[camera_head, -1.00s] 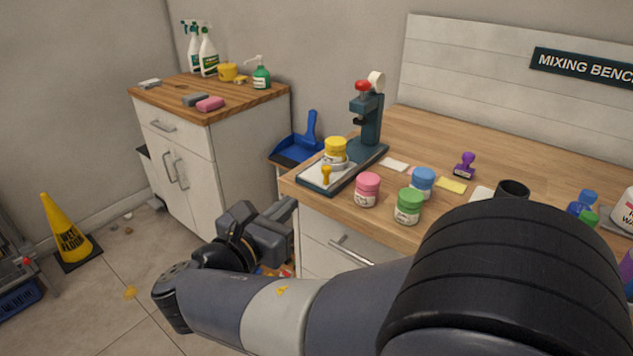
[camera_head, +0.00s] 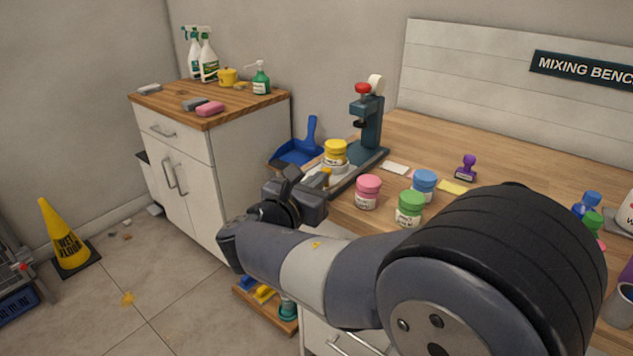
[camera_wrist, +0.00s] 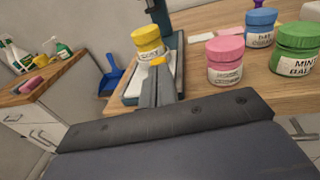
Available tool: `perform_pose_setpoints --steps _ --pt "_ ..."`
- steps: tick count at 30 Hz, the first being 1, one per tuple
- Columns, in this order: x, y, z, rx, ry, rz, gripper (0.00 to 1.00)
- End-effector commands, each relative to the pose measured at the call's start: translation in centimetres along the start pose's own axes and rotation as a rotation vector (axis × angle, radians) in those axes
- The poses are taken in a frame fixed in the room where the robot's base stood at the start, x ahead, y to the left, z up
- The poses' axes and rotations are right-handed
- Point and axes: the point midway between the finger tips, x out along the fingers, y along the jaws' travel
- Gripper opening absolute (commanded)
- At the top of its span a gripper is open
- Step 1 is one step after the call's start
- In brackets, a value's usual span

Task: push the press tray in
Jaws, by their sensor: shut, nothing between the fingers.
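The dark teal press (camera_head: 370,125) with a red knob stands on the near left corner of the mixing bench. Its pale tray (camera_head: 318,178) sticks out toward the front, with a yellow-lidded jar (camera_head: 335,155) standing on it; the tray also shows in the wrist view (camera_wrist: 134,87).
Pink (camera_head: 368,190), green (camera_head: 409,207) and blue (camera_head: 424,184) jars stand right of the tray. A purple stamp (camera_head: 466,168) and paper slips lie behind. A blue dustpan (camera_head: 300,150) is left of the bench, beside a cabinet with cleaning bottles (camera_head: 208,58).

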Motion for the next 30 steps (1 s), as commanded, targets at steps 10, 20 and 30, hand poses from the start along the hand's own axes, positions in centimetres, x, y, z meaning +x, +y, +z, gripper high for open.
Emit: perform_pose_setpoints --steps 10,20,30 --pt "2.8 -0.5 0.3 0.0 0.0 -0.005 0.0" --pt "7.0 -1.1 0.5 0.001 0.0 -0.001 0.0" --pt "7.1 -1.1 0.4 0.001 0.0 0.0 0.0"
